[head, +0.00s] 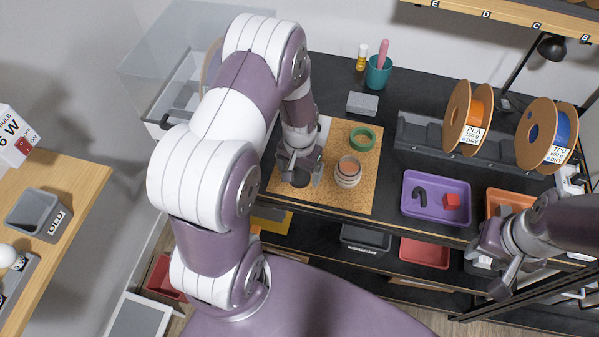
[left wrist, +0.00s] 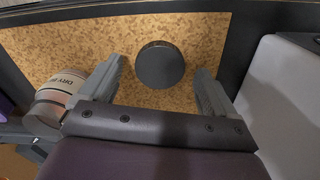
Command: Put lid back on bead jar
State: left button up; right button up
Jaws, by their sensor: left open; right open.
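The bead jar (head: 348,172) stands upright and open on the cork mat (head: 355,203), with orange-brown contents at its mouth. Its label shows partly in the left wrist view (left wrist: 54,101). The lid, a round dark disc (left wrist: 160,64), lies flat on the mat to the left of the jar in the head view, mostly hidden there by my gripper. My left gripper (head: 301,173) is open over the lid, a finger to each side in the left wrist view; contact cannot be told. My right gripper (head: 492,270) is open and empty near the bench's front right.
A green ring-shaped item (head: 362,138) sits behind the jar. A grey block (head: 362,103) and a teal cup (head: 378,74) stand at the back. A purple tray (head: 435,198) and filament spools (head: 467,117) are to the right. The front right of the mat is clear.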

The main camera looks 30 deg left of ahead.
pick_arm(q)
jog(key=shift+f, duration=0.4)
jog(key=c, duration=1.1)
jog(key=shift+r, duration=0.1)
